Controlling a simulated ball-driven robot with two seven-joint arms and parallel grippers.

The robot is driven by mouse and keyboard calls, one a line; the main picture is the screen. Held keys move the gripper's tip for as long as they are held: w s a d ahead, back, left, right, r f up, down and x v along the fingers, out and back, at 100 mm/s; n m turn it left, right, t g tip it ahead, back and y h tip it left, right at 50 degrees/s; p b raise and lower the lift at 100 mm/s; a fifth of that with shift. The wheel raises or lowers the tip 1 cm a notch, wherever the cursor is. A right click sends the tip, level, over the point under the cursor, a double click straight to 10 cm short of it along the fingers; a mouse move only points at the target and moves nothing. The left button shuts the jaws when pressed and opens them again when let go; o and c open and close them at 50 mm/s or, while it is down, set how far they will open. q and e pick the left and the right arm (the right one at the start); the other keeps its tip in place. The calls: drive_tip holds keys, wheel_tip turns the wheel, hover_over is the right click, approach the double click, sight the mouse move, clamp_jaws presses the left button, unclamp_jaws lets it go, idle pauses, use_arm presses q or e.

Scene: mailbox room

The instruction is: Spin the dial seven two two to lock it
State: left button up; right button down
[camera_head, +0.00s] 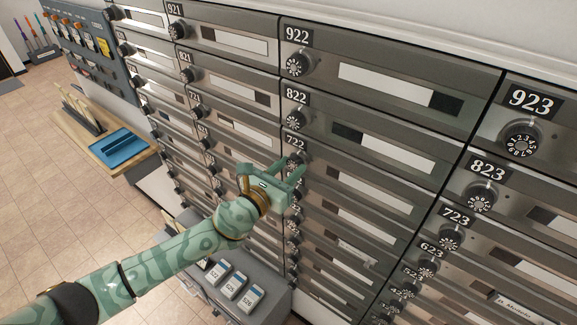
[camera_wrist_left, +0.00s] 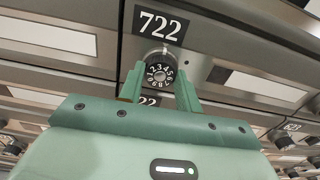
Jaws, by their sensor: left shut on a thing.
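The mailbox door with the 722 label (camera_head: 295,142) is in the middle column of the wall of boxes, below 822. In the left wrist view the 722 label (camera_wrist_left: 160,24) is at the top. Its round black dial with white numbers (camera_wrist_left: 160,73) is just below the label. My left gripper (camera_head: 291,166) reaches this dial from the left in the head view. In the left wrist view the two green fingers of my left gripper (camera_wrist_left: 160,82) stand on either side of the dial and are shut on it. My right gripper is not in view.
Neighbouring dials sit close above and below, such as the 822 dial (camera_head: 295,118) and the 922 dial (camera_head: 298,64). A grey unit with several labelled cards (camera_head: 232,286) stands below my left arm. A wooden counter with a blue tray (camera_head: 119,147) is at the left.

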use_arm(q)
drive_tip(key=shift+f+m, duration=0.1)
drive_tip(key=shift+m, duration=1)
drive_tip(key=shift+p, duration=0.3)
drive_tip(key=o, duration=1)
drive_tip(key=b+v, duration=0.1)
drive_tip(key=v, duration=1.5)
drive_tip(key=shift+s+a, duration=0.1)
drive_tip(key=shift+s, duration=0.05)
